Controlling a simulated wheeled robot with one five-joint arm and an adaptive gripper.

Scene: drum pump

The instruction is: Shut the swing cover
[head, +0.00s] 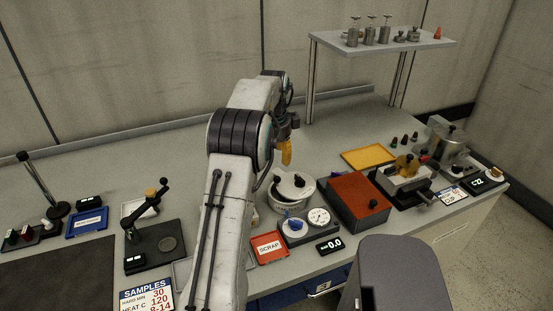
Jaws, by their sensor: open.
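A white round cover (294,185) with a dark knob sits at the top of a white round pot (285,207) in the middle of the bench, and looks like the swing cover. It appears tilted or offset from the pot's rim; my arm hides part of the pot's left side, so I cannot tell how far it stands open. My gripper (287,152), with yellow fingers pointing down, is above and behind the cover, apart from it. It is open, with nothing seen in it.
A dial and blue knob unit (306,224) stands in front of the pot. A red scrap tray (268,247) is front left, an orange-red box (358,199) to the right. A shelf (385,43) with metal weights rises behind. Free bench lies behind the pot.

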